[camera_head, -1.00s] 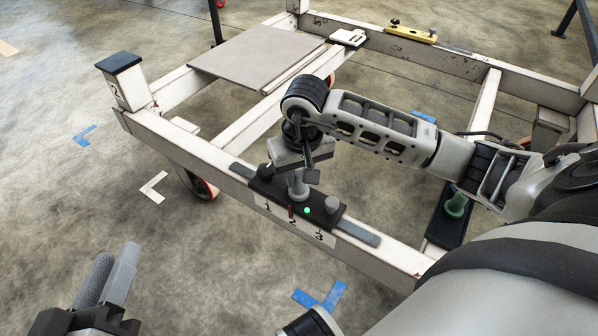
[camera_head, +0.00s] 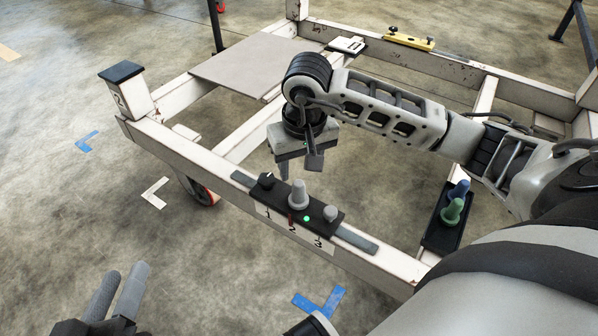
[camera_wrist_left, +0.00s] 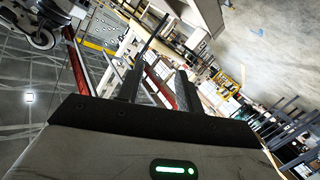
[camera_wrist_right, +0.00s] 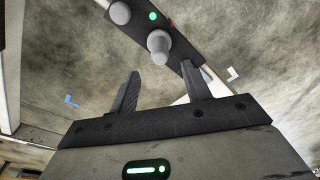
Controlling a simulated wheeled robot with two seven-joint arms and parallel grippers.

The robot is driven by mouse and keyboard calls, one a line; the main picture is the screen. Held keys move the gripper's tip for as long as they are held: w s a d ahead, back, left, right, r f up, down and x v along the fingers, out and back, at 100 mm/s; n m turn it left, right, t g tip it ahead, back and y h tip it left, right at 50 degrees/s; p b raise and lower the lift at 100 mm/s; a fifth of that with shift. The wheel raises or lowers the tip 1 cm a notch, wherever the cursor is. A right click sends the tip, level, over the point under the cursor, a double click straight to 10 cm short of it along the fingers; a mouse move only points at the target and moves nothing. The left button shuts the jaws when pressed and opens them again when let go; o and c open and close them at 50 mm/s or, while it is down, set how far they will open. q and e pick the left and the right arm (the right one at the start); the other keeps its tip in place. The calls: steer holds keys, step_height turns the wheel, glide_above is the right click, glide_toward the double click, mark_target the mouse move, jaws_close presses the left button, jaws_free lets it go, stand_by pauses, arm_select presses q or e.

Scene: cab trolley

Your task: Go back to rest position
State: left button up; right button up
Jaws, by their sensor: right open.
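My right gripper (camera_head: 297,172) is open and empty, just above and behind the black panel (camera_head: 318,226) on the trolley's front beam. A tall light grey peg (camera_head: 298,196) stands upright at the panel's middle. In the right wrist view this peg (camera_wrist_right: 158,46) is beyond the spread fingers (camera_wrist_right: 160,82), apart from them. My left gripper (camera_head: 118,288) is at the lower left, away from the trolley, its fingers pointing up. In the left wrist view its fingers (camera_wrist_left: 160,75) are spread with nothing between them.
The white trolley frame (camera_head: 190,160) has a grey board (camera_head: 255,62) at the back. A black tray (camera_head: 440,232) with green (camera_head: 452,211) and blue pegs sits right, below my right arm.

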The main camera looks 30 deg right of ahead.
arm_select(q)
steer(key=shift+a+f+m+g+y+p, duration=0.3)
steer(key=shift+a+m+y+p, duration=0.2)
steer(key=shift+p, duration=0.65)
arm_select(e)
step_height(320, 180, up, 9)
steer(key=s, duration=0.1)
